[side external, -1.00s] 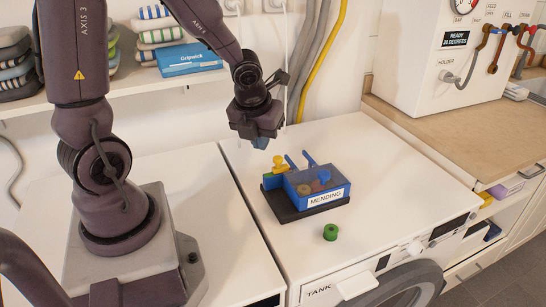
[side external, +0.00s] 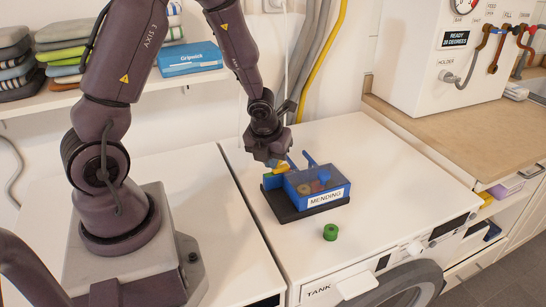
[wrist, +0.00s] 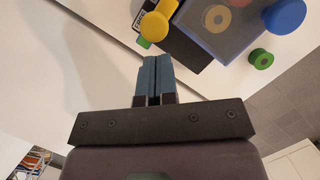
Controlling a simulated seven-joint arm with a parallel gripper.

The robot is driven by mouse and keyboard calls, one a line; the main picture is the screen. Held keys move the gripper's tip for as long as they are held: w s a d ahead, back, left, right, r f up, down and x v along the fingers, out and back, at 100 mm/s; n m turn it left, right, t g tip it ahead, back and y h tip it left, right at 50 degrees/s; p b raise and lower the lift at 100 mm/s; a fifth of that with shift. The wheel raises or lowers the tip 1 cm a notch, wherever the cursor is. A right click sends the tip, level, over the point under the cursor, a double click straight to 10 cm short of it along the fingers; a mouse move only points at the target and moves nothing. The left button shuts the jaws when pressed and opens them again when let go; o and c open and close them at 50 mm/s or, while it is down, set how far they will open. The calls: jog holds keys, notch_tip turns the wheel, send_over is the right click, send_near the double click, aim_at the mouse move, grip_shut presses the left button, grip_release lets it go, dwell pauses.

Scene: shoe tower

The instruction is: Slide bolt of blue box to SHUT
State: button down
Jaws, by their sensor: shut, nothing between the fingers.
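The blue box (side external: 318,195), labelled MENDING, has a see-through lid with spools under it and sits on a dark base on the white machine top. In the wrist view its lid (wrist: 220,28) is at the upper right, with a round blue knob (wrist: 285,15). The yellow bolt knob (wrist: 154,26) is just beyond my fingertips in the wrist view; in the side view my gripper mostly hides it. My gripper (side external: 276,163) is shut and empty, pointing down at the box's left rear. Its blue fingertips (wrist: 154,60) are pressed together; whether they touch the knob I cannot tell.
A green spool (side external: 331,232) lies on the machine top in front of the box. Blue prongs (side external: 309,159) stand up behind the lid. The machine top is clear to the right. A shelf with folded cloths and a blue Gripstick box (side external: 190,59) is behind.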

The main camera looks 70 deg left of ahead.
jog(key=shift+w+a, duration=0.35)
jog(key=shift+w+a+f, duration=0.1)
jog(key=shift+w+a, duration=0.05)
jog(key=shift+w, duration=0.35)
jog(key=shift+w+a+f, duration=0.1)
jog(key=shift+w+a, duration=0.05)
jog(key=shift+w, duration=0.3)
jog(key=s+d+r, duration=0.6)
jog(key=r, duration=0.5)
jog(key=shift+w+a+f, duration=0.75)
jog(key=shift+a+f, duration=0.15)
jog(key=shift+f, duration=0.9)
jog(key=shift+w+a+f, duration=0.7)
jog(key=shift+a+f, duration=0.2)
jog(key=shift+f, duration=0.9)
jog(key=shift+w+a+f, duration=0.75)
jog(key=shift+a+f, duration=0.15)
jog(key=shift+f, duration=0.9)
